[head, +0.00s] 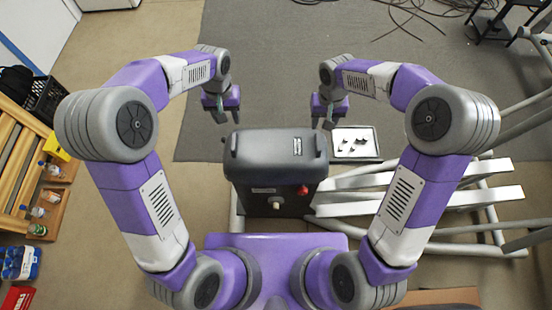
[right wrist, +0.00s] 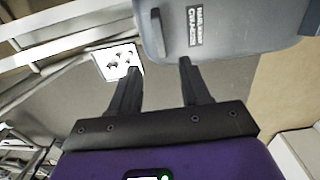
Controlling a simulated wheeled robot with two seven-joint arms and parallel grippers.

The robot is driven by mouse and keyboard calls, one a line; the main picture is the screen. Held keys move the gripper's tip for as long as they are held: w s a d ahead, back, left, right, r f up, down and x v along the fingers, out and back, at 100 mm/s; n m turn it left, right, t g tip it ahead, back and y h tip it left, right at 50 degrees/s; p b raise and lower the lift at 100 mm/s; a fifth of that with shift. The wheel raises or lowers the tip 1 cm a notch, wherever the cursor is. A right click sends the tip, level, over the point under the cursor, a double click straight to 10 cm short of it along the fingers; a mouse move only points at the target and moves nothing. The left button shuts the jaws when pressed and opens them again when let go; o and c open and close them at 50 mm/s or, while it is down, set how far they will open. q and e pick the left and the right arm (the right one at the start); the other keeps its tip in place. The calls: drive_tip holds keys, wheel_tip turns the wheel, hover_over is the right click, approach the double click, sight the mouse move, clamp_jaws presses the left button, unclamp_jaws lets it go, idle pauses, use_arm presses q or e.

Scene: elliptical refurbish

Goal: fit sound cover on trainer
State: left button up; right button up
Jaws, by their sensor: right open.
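A dark grey cover (head: 275,150) with raised handles at its left and right sides and a small label lies on top of a dark box-shaped housing (head: 262,200) in front of me. I cannot tell whether it is fully seated. In the right wrist view the cover (right wrist: 225,25) fills the top, with one handle and the label visible. My right gripper (head: 322,117) is open and empty just beyond the cover's far right corner; its fingers (right wrist: 159,70) point toward the cover's edge. My left gripper (head: 221,112) hangs beyond the far left corner, apart from the cover; its jaw opening is unclear.
A tray (head: 377,146) with small dark parts lies right of the housing. The housing's front has a red knob (head: 302,190). Grey trainer rails (head: 420,178) extend right. Wooden shelving (head: 40,200) with bottles stands left. A grey mat (head: 290,60) lies beyond, with cables on it.

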drive_tip(key=shift+r, duration=1.55)
